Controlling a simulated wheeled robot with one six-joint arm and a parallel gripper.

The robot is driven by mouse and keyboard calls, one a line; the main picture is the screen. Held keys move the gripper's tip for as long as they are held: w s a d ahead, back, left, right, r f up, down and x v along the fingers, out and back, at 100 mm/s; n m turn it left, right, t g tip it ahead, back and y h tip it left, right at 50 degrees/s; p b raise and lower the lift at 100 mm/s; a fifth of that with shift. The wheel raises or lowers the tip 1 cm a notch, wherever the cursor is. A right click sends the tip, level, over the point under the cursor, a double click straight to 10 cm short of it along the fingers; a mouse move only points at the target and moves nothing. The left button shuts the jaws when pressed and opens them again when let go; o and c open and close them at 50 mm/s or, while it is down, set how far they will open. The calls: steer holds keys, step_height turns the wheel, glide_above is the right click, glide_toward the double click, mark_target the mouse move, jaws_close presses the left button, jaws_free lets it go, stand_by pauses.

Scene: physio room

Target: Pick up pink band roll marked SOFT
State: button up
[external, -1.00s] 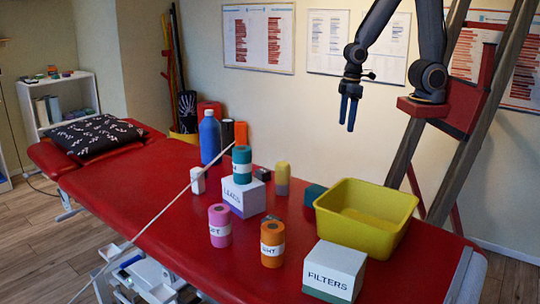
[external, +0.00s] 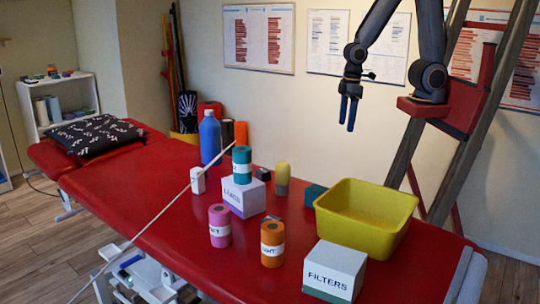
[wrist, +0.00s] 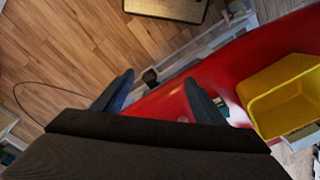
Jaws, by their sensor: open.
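The pink band roll (external: 220,226) stands upright on the red treatment table (external: 150,215), left of the orange roll. It has a white label whose lettering I cannot read fully. My gripper (external: 349,112) hangs high above the back of the table, to the upper right of the pink roll and well apart from it. It is open and empty. In the wrist view my gripper (wrist: 160,92) shows two spread blue fingers, with floor and the table edge beyond. The pink roll does not show clearly there.
An orange roll (external: 272,243), a FILTERS box (external: 334,272) and a yellow bin (external: 365,215) stand to the right. A teal roll (external: 242,164) sits on a LINERS-like lettered box (external: 243,197) behind. A thin pale rod (external: 150,245) slants across the table's left front. A blue bottle (external: 210,138) stands farther back.

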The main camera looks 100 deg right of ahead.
steer(key=shift+o, duration=0.4)
steer(key=shift+r, duration=0.15)
step_height(320, 180, up, 5)
steer(key=w+a+n+b, duration=0.1)
steer(key=w+a+b, duration=0.2)
steer(key=w, duration=0.5)
steer(key=w+a+b, duration=0.2)
steer(key=w+a, duration=0.1)
steer(key=w, duration=0.5)
steer(key=n+t+y+b, duration=0.25)
steer(key=n+b, duration=0.25)
steer(key=b, duration=1)
glide_above(221, 229)
steer(key=s+d, duration=0.3)
steer(key=d, duration=0.2)
steer(key=shift+t, duration=0.25)
steer(key=f, duration=1.2)
steer(key=w+a+f, duration=0.1)
steer(key=f, duration=0.6)
steer(key=shift+w+x, duration=0.15)
steer(key=shift+x, duration=1.1)
steer(key=shift+w+x, duration=0.15)
steer(key=shift+x, duration=1.15)
steer(key=shift+r, duration=0.2)
steer(key=c, duration=1.4)
